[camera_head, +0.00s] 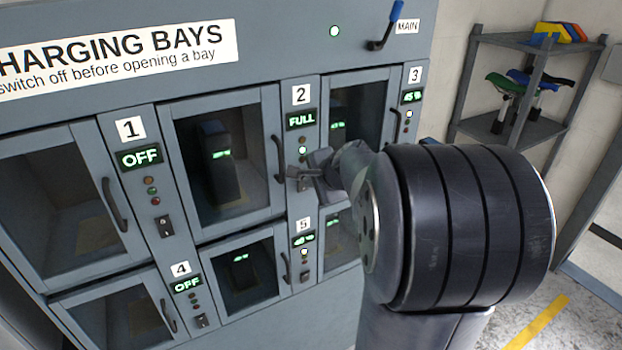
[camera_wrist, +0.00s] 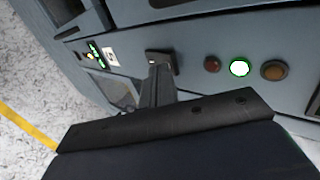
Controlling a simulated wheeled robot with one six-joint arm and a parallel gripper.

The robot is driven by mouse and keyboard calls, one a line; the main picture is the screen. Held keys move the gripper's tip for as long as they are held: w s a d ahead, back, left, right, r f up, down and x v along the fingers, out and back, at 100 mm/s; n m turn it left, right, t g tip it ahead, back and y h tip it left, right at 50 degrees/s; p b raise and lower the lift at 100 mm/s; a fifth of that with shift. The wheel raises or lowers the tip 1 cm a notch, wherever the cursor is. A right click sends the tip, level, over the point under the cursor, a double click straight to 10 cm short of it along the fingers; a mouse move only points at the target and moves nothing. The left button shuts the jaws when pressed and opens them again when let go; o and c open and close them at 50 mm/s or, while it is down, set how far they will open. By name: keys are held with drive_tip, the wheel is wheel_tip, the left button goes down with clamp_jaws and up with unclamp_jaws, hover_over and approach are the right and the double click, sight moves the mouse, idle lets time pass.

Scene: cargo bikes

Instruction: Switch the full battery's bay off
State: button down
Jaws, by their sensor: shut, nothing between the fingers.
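The bay 2 panel (camera_head: 301,95) has a green FULL display (camera_head: 301,120), and a lit lamp below it. The lit green-ringed lamp (camera_wrist: 239,68) shows in the wrist view between a dark red lamp (camera_wrist: 212,64) and an amber one (camera_wrist: 273,70). The bay 2 switch (camera_wrist: 160,57) is a small dark plate; my fingertips partly cover it. My gripper (camera_head: 292,173) is shut and empty at this switch; its fingers (camera_wrist: 157,80) also show in the wrist view. I cannot tell whether they touch it. A dark battery (camera_head: 217,165) stands behind the bay 2 glass door.
Bays 1 (camera_head: 139,157) and 4 (camera_head: 186,285) read OFF. The bay 2 door handle (camera_head: 278,158) stands out just left of my gripper. A blue MAIN lever (camera_head: 386,28) is at the top. A shelf rack (camera_head: 530,90) stands right.

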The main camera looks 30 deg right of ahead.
drive_tip(key=shift+w+r, duration=0.1)
drive_tip(key=shift+w, duration=0.2)
drive_tip(key=shift+r, duration=0.15)
drive_tip(key=shift+r+p, duration=0.7)
drive_tip(key=shift+s, duration=0.1)
